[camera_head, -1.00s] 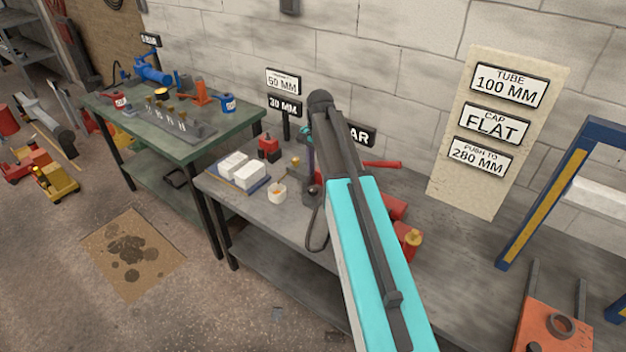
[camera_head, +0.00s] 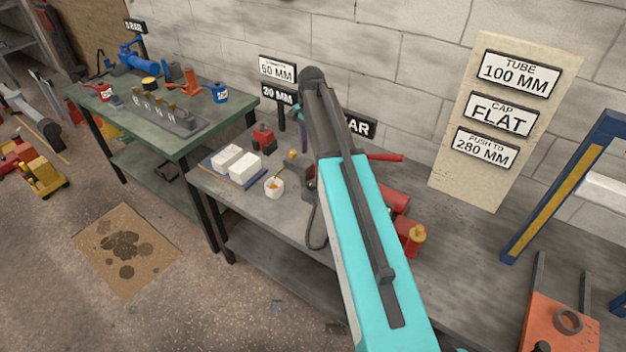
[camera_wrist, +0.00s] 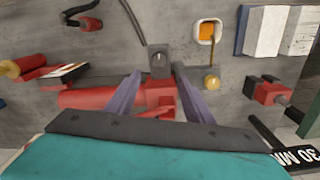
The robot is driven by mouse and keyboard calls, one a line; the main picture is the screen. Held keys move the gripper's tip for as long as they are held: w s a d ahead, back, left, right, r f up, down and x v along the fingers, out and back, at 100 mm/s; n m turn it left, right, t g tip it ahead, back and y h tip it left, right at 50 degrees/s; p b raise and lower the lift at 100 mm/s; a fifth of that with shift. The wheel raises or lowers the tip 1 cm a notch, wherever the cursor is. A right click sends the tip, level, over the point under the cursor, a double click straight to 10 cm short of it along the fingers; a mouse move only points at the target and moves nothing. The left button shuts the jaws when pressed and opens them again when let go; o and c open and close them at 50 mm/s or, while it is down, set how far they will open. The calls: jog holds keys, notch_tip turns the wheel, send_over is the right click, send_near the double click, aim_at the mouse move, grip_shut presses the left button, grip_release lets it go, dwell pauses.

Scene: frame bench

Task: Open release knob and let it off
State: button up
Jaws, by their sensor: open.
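A small brass ball knob (camera_wrist: 212,83), which looks like the release knob, sits on a short stem beside the red pump (camera_wrist: 90,97) in the wrist view. In the head view the knob (camera_head: 292,154) shows left of my arm. A grey block with a dark round fitting (camera_wrist: 159,61) stands at the pump's end. My gripper (camera_wrist: 157,72) is open, its two purple fingers pointing down on either side of the grey block, with nothing clearly held. The knob is outside the fingers, to the right.
A white cup (camera_head: 274,187), a tray of white blocks (camera_head: 206,162) and a red box (camera_head: 263,138) stand nearby on the grey bench. Sign posts (camera_head: 280,95) stand behind. A red cylinder with a brass cap (camera_head: 417,234) lies right of my arm.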

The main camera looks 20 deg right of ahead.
aim_at(312, 183)
jog(key=shift+f+p, duration=1.95)
jog(key=shift+f, duration=4.8)
jog(key=c, duration=1.1)
jog(key=shift+o, duration=0.2)
